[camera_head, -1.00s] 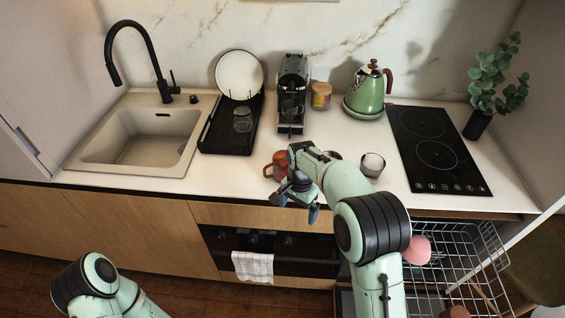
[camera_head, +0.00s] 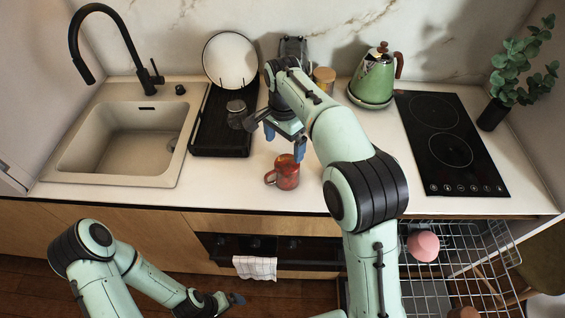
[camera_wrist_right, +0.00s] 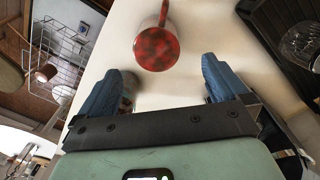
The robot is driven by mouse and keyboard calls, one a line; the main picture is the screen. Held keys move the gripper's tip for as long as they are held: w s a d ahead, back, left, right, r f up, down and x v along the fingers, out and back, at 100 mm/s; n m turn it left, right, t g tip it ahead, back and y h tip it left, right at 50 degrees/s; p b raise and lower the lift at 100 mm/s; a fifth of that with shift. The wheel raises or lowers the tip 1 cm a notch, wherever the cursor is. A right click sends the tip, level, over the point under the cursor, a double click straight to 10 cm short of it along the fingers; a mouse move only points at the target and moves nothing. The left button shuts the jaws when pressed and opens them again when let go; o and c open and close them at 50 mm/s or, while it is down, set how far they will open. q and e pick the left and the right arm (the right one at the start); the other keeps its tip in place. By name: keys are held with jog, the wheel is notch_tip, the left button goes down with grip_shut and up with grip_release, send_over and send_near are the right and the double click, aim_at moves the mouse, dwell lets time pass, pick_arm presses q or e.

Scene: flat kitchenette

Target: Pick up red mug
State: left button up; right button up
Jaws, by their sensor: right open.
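The red mug (camera_head: 287,174) stands upright on the white counter near its front edge, its handle to the left. In the right wrist view the mug (camera_wrist_right: 157,50) lies just beyond the fingertips, roughly between their lines, with its handle pointing up the picture. My right gripper (camera_head: 285,143) is open and empty above and slightly behind the mug, apart from it. Its two blue fingers (camera_wrist_right: 162,78) are spread wide in the wrist view. My left gripper (camera_head: 222,300) is low at the bottom, in front of the cabinets; its jaws cannot be made out.
A black drying rack (camera_head: 222,140) with a plate and a glass stands left of the mug, beside the sink (camera_head: 125,145). A green kettle (camera_head: 374,78) and the black hob (camera_head: 450,145) are to the right. An open dishwasher rack (camera_head: 465,265) juts out below the counter.

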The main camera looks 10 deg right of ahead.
aim_at(285, 165)
jog(key=f, duration=0.2)
jog(key=s+f, duration=0.1)
jog(key=f, duration=0.1)
jog(key=f+b, duration=0.1)
jog(key=f, duration=0.1)
jog(key=shift+s+f, duration=0.1)
jog(key=shift+s, duration=0.15)
jog(key=shift+w+f, duration=0.2)
jog(key=shift+f, duration=0.3)
notch_tip(285, 165, down, 5)
jog(key=shift+r, duration=0.2)
pick_arm(q)
jog(key=s+f, duration=0.2)
jog(key=s, duration=0.1)
pick_arm(e)
jog(key=shift+a+r, duration=0.1)
jog(key=c, duration=1.2)
